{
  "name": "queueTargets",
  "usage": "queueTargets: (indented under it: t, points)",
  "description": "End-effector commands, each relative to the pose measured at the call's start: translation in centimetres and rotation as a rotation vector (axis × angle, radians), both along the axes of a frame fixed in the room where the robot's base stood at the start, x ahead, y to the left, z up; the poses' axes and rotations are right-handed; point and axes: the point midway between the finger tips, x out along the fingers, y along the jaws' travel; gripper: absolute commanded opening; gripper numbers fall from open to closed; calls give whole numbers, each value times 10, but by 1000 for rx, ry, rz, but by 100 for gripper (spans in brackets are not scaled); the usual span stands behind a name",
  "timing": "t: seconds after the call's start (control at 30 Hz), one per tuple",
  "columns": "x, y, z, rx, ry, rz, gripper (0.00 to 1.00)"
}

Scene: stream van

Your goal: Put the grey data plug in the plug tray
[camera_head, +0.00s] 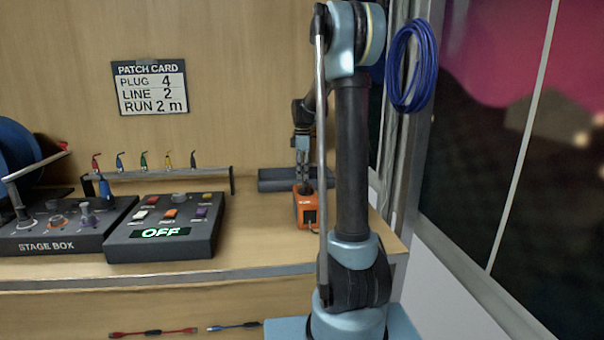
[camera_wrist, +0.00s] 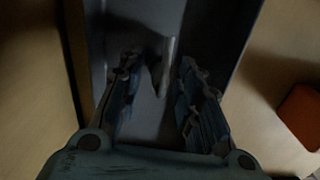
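My gripper (camera_head: 302,172) is at the back right of the bench, pointing down over the dark grey plug tray (camera_head: 272,180). In the wrist view the fingers of my gripper (camera_wrist: 158,85) are spread apart, with the tray (camera_wrist: 212,45) beneath them. A small pale grey piece with a dark end (camera_wrist: 165,68) shows in the tray area just beyond the fingertips, with a gap to each finger. It may be the grey data plug, but the view is too dark to be certain. The fingers hide part of the tray in the head view.
An orange box (camera_head: 306,210) stands just in front of the tray. A rail (camera_head: 215,172) with several coloured plugs, a control box reading OFF (camera_head: 165,228) and a stage box (camera_head: 60,230) stand to the left. Blue cable (camera_head: 411,66) hangs at the right.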

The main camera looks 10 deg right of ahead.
Motion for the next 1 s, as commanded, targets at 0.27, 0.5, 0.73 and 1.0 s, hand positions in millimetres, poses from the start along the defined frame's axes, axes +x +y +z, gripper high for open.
queueTargets:
  t: [0.27, 0.5, 0.73, 1.0]
  points:
    - [0, 0, 6, 0, 0, 1, 33]
    - [0, 1, 43, 0, 0, 1, 33]
    - [0, 1, 86, 0, 0, 1, 33]
    - [0, 1, 117, 0, 0, 1, 33]
